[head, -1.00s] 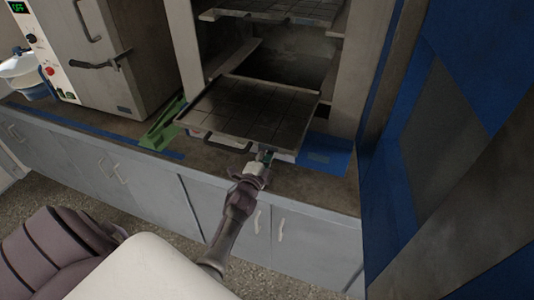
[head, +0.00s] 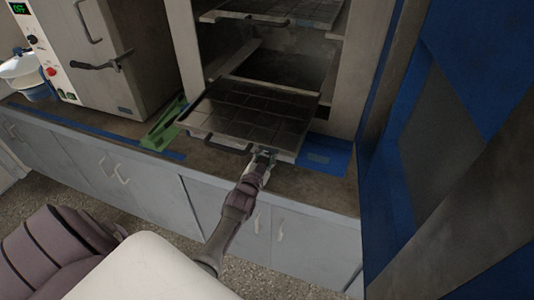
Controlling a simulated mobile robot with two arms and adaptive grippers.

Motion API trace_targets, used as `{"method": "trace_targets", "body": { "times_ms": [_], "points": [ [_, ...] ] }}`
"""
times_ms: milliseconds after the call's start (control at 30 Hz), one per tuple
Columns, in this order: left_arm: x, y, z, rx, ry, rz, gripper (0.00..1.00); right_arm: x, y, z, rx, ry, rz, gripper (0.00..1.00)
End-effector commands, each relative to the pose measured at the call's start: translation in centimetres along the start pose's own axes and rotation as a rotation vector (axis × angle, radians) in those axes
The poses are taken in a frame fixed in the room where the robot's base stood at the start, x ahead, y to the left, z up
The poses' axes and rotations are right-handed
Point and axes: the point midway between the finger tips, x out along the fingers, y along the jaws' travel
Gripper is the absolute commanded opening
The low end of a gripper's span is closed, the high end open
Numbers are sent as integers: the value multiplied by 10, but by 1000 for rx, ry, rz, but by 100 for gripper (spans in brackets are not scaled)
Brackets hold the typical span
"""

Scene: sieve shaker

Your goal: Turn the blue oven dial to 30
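The oven (head: 115,65) stands at the left with its door closed. Its left panel carries a lit green display (head: 19,8) that seems to read OFF, a small dark dial (head: 32,39) and a red knob (head: 51,71). I cannot make out a blue colour on the dial, or its setting. My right gripper is not in view.
The tray sticks out of an open cabinet (head: 183,45), with another shelf (head: 280,10) above. A green object (head: 162,125) lies on the counter (head: 100,118) between cabinet and oven. A white and blue vessel (head: 22,72) is at far left. A blue-and-grey panel (head: 440,120) closes off the right.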

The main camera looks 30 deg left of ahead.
Motion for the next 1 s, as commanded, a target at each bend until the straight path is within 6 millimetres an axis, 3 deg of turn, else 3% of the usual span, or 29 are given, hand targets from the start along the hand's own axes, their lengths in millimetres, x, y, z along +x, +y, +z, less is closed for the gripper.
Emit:
{"method": "trace_targets", "body": {
  "times_ms": [500, 1000],
  "points": [
    [-1, 1, 2, -355, -5, 1, 3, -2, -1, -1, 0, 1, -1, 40],
    [-1, 1, 2, -434, -5, 1, 3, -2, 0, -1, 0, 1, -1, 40]
  ]
}}
